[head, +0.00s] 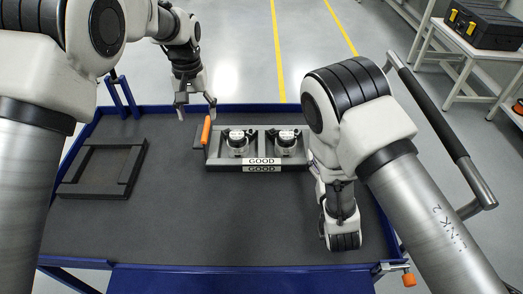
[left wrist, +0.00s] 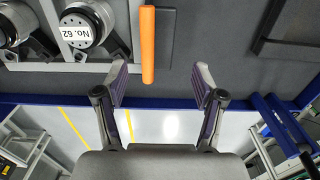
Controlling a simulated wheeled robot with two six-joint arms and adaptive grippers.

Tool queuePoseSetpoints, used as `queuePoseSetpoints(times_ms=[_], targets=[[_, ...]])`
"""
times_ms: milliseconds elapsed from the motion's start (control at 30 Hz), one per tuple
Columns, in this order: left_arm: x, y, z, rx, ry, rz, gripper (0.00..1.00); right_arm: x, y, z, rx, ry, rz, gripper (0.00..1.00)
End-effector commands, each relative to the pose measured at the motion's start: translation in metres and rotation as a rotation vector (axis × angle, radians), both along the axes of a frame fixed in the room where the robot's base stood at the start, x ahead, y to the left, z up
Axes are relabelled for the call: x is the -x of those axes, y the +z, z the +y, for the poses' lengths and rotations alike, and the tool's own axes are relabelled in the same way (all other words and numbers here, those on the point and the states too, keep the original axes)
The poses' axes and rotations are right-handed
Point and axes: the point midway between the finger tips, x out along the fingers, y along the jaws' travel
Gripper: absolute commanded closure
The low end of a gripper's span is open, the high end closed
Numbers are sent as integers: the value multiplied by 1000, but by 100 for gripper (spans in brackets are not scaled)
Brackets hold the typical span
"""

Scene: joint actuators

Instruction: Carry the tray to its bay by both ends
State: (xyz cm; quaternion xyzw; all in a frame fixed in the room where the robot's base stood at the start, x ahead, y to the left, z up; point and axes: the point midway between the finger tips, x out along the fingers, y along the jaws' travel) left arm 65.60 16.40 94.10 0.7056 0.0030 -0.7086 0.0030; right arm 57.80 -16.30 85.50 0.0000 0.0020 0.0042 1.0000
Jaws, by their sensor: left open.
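The dark grey tray (head: 212,153) lies on the table with two silver actuators (head: 238,142) (head: 285,141) in it and a white GOOD label on its front. My left gripper (head: 197,107) is open and empty at the handle's far side. In the left wrist view the handle (left wrist: 148,45) lies ahead of the open fingertips (left wrist: 160,76), in line with the gap and untouched. The bay, a dark rectangular frame (head: 136,170), lies empty at the left. My right gripper cannot be made out.
The dark table top (head: 170,228) is clear in front of the tray and between tray and bay. A raised blue rim (head: 150,110) edges the table. A push handle (head: 430,105) stands at the right. A black case (head: 485,25) sits on a bench behind.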

Motion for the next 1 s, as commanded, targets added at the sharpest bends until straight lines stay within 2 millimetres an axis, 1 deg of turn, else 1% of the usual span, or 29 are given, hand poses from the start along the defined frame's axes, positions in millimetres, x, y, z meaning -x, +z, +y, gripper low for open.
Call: queuePoseSetpoints(times_ms=[167, 267, 367, 600, 700, 833, 1000], targets=[[0, 2, 0, 0, 0, -1, 31, 0, 2, 0, 0, 0, 0, 31], [0, -1, 0, 0, 0, 0, 31, -3, 2, 0, -1, -1, -1, 31], [0, -10, 0, 0, 0, 1, 31, -12, 2, 0, -2, -2, -3, 31], [1, -50, 0, 0, 0, 1, 31, -51, 2, 1, -2, -5, -4, 31], [1, -64, 0, 0, 0, 0, 31, -66, 2, 1, -2, -6, -3, 31], [0, -74, 0, 0, 0, -2, 31, -76, 2, 1, 0, -5, -1, 31], [0, -76, 0, 0, 0, -3, 31, -78, 1, 2, 0, -5, 0, 31]])
